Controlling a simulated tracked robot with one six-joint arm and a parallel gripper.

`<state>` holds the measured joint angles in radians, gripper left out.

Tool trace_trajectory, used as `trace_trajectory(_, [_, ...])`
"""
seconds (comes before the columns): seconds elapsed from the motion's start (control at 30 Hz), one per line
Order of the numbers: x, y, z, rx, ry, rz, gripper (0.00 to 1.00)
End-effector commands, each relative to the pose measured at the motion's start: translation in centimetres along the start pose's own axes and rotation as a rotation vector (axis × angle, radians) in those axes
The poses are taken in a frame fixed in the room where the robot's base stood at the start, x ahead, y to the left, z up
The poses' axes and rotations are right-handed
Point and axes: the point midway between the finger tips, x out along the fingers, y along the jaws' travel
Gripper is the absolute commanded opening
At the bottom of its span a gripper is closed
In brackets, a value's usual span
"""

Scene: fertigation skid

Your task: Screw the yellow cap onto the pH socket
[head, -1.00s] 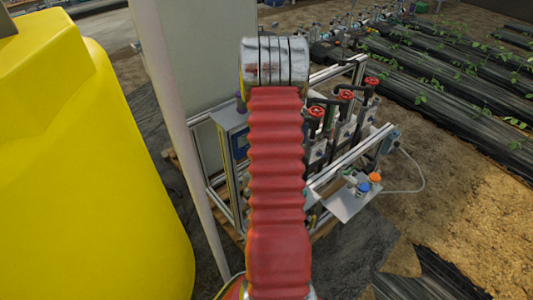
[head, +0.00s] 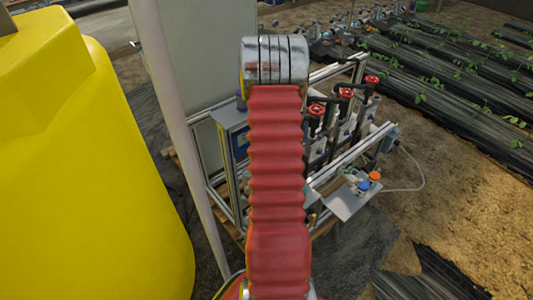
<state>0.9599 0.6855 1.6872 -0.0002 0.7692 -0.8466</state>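My arm, in a red ribbed sleeve with a silver ringed joint at the top, rises through the middle of the head view. My gripper does not show; the arm hides what lies behind it. I cannot make out the yellow cap or the pH socket. A small pale tray (head: 347,204) sticks out at the right front of the skid. An orange cap (head: 375,176) and a blue cap (head: 363,186) are on its far side, with small greyish parts beside them that are too small to tell apart.
The skid's metal frame (head: 345,158) carries several red-handled valves (head: 346,93). A large yellow tank (head: 85,170) fills the left. A pale post (head: 178,120) and a grey cabinet (head: 208,50) stand behind the arm. A pale hose (head: 421,178) loops at the right over open ground.

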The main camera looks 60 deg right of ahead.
Motion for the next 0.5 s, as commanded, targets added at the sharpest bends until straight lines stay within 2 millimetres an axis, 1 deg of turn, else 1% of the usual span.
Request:
trace_trajectory(0.3, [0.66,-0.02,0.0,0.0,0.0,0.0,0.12])
trace_trajectory(0.5, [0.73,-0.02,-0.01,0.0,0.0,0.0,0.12])
